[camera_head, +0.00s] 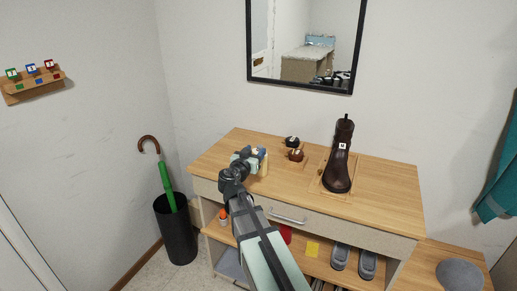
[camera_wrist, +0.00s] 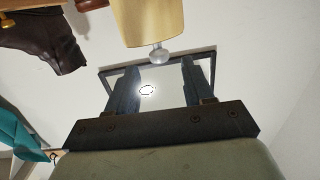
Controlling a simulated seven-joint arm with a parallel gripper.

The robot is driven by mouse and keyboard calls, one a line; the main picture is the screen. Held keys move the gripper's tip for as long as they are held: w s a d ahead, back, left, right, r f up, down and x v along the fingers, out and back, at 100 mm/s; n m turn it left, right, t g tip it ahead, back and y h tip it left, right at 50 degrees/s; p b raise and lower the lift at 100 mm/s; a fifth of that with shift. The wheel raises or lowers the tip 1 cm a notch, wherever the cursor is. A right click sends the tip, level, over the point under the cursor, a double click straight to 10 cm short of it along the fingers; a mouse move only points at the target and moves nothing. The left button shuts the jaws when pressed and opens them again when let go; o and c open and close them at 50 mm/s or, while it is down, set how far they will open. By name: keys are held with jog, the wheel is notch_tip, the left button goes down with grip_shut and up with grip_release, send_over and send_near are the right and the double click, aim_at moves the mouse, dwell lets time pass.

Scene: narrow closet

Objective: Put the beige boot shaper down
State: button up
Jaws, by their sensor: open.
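The beige boot shaper (camera_head: 263,163) stands at the left part of the wooden dresser top, just right of my gripper (camera_head: 249,157). In the wrist view, which looks upside down, the beige boot shaper (camera_wrist: 150,20) is at the top centre with its pale round knob (camera_wrist: 160,55) pointing at my gripper (camera_wrist: 158,72). The two dark fingers are apart, with the knob just off their tips and nothing held between them. My gripper hides part of the shaper in the head view, so its foot is hard to see.
A dark brown boot (camera_head: 338,165) stands on the dresser top (camera_head: 385,190) to the right. Two small round items, black (camera_head: 292,141) and brown (camera_head: 296,155), lie between. A mirror (camera_head: 300,82) hangs behind. An umbrella bin (camera_head: 177,232) stands left. The dresser's front right is clear.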

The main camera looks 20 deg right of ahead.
jog(key=v, duration=0.6)
jog(key=shift+s+a, duration=0.25)
jog(key=s+a+f+n+g+y, duration=0.25)
jog(key=s+f+g, duration=0.2)
jog(key=f, duration=0.75)
jog(key=s+a+f+n+g+y, duration=0.1)
jog(key=s+f+n+g+y, duration=0.4)
jog(key=f, duration=0.7)
jog(key=s+a+f+n+g, duration=0.2)
jog(key=s+f, duration=0.5)
jog(key=f, duration=0.5)
jog(key=s+a+f+g+y, duration=0.1)
jog(key=s+f+g, duration=0.1)
jog(key=s+f, duration=0.5)
jog(key=s+f+g+y, duration=0.1)
jog(key=s+f+g, duration=0.2)
jog(key=s+f, duration=0.5)
jog(key=s+a+f+m+g+y, duration=0.1)
jog(key=s+f, duration=0.6)
jog(key=s, duration=1.1)
jog(key=shift+a+f+g+y, duration=0.3)
jog(key=shift+g+y, duration=0.25)
jog(key=shift+g, duration=0.6)
